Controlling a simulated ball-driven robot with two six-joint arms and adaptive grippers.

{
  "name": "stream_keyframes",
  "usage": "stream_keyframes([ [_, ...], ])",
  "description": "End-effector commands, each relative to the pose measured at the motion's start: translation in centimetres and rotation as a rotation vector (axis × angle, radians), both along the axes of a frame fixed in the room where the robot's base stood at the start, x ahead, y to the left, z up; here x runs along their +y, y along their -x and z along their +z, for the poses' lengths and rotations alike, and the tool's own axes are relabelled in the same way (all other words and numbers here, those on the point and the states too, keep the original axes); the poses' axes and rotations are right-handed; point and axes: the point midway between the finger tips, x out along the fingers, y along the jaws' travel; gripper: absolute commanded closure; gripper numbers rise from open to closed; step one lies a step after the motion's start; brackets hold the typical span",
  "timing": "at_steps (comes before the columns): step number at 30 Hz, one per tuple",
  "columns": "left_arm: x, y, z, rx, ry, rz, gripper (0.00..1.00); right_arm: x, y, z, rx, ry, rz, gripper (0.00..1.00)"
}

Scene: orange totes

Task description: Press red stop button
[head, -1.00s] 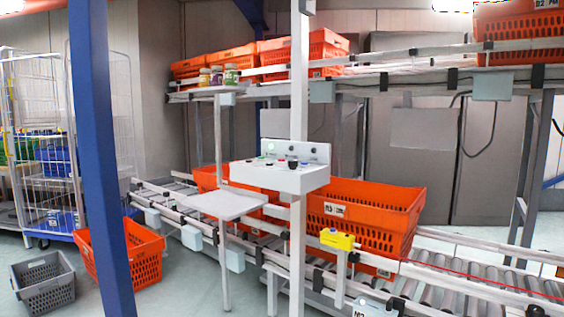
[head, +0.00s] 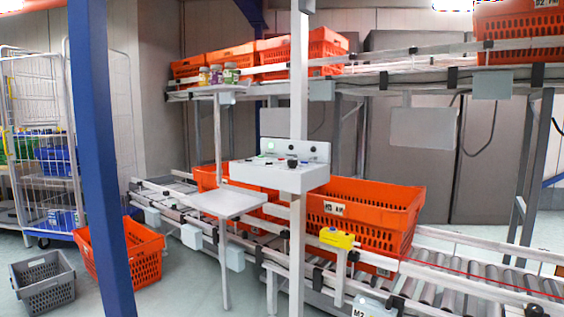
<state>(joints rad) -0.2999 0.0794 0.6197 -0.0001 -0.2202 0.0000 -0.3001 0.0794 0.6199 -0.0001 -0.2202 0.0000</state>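A white control box (head: 281,178) is fixed to a white post in the middle of the head view. Its sloped top carries several small buttons and knobs, and a green light (head: 270,146) shows on its raised back panel. A small red button (head: 281,158) appears on the box, but at this size I cannot tell for sure that it is the stop button. Neither of my grippers is in view.
Orange totes (head: 365,212) stand on the lower roller conveyor (head: 440,284) behind the box. A small grey shelf (head: 228,203) sits left of it. A blue post (head: 97,150), an orange basket (head: 142,265) and a grey basket (head: 43,294) are at left.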

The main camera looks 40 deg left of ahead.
Motion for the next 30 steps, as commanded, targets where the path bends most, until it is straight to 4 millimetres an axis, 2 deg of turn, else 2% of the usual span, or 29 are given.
stream_keyframes([
  [9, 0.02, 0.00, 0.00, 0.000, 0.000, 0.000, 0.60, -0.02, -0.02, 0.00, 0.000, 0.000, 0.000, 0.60],
  [18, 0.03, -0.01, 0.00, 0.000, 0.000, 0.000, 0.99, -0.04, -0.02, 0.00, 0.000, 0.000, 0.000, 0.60],
  [30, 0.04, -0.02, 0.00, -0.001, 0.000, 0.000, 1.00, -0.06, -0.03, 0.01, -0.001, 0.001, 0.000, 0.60],
])
